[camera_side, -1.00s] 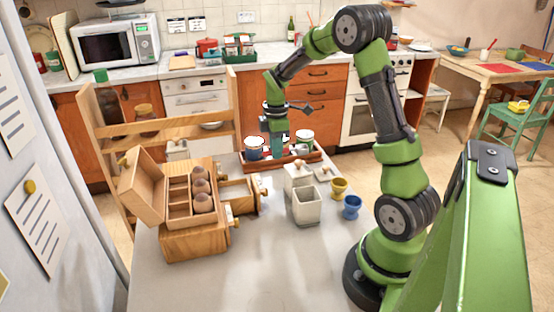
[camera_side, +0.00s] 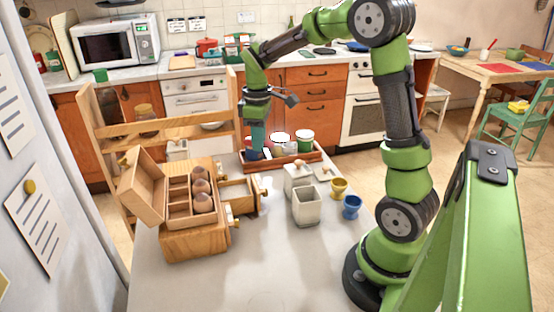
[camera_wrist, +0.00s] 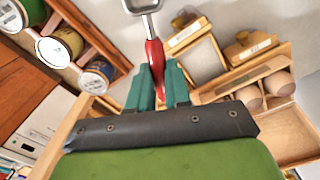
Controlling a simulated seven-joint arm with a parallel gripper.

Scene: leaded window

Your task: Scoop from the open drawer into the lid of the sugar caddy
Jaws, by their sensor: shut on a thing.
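My gripper (camera_side: 258,138) is above the left end of the jar tray, at the back of the counter. In the wrist view my gripper (camera_wrist: 159,88) is shut on a scoop's red handle (camera_wrist: 155,60); its metal head (camera_wrist: 143,4) is cut off by the top edge. An open drawer (camera_side: 240,194) sticks out of the wooden chest, right of its body; its contents are unclear. Two white ceramic containers stand right of it: an open-topped one (camera_side: 307,208) and one behind (camera_side: 298,177). A small pale piece (camera_side: 323,174) beside them may be the caddy lid; I cannot tell.
The wooden tray (camera_side: 315,158) holds several jars, including a green one (camera_side: 304,144). A yellow cup (camera_side: 339,187) and blue cup (camera_side: 352,206) stand at the right. The front counter is clear.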

